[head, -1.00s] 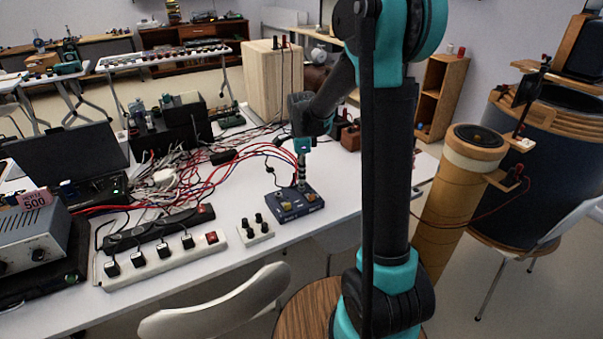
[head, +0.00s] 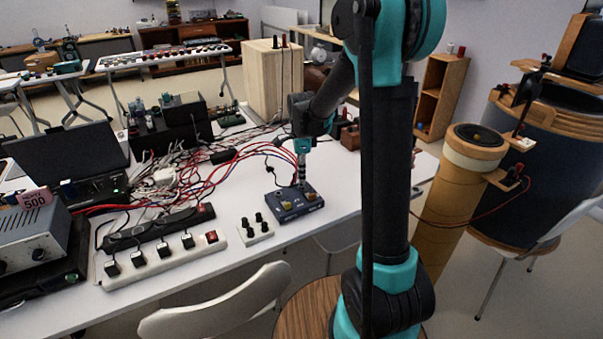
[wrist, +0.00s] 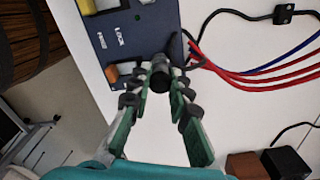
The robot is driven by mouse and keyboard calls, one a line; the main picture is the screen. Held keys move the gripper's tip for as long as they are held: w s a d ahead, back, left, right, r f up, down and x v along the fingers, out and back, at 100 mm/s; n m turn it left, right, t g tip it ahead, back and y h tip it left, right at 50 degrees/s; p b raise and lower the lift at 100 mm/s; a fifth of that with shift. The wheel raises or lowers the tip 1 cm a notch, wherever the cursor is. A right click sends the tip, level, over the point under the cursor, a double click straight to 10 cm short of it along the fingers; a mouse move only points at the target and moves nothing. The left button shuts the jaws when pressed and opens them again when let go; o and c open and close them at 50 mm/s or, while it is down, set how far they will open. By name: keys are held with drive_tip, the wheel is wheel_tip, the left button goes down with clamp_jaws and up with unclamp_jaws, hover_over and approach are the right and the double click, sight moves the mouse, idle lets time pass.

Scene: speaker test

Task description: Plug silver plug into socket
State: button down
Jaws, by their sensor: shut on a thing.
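The silver plug (head: 301,174) stands upright under my gripper (head: 302,158), which is shut on it. The plug's lower end meets the top of the blue box (head: 292,211), near its back edge in the head view. I cannot tell whether the tip is inside a socket; the socket is hidden. In the wrist view my gripper (wrist: 160,84) has its green fingers closed around the plug's dark round end (wrist: 160,78), at the edge of the blue box (wrist: 152,40).
Red and blue cables (wrist: 260,75) run beside the box. A small white block with black knobs (head: 255,230) and a white power strip (head: 165,262) lie to the left. A wooden box (head: 275,80) stands behind. Bare white table (head: 340,185) shows on the right.

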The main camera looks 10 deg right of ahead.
drive_tip(key=shift+f, duration=0.7)
drive_tip(key=c, duration=1.3)
unclamp_jaws()
drive_tip(key=shift+c, duration=0.2)
drive_tip(key=shift+r, duration=0.15)
drive_tip(key=shift+r, duration=3.65)
drive_tip(key=s+d+f+n+t, duration=0.1)
drive_tip(key=s+d+f+n, duration=0.1)
drive_tip(key=s+n, duration=0.4)
drive_tip(key=s+d+f+n+t, duration=0.1)
drive_tip(key=s+d+f+n, duration=0.2)
drive_tip(key=s+n, duration=0.3)
drive_tip(key=s+d+f+n+t, duration=0.2)
drive_tip(key=s+n, duration=0.4)
drive_tip(key=s, duration=0.5)
drive_tip(key=d+f, duration=0.1)
drive_tip(key=d, duration=0.1)
drive_tip(key=shift+d, duration=0.35)
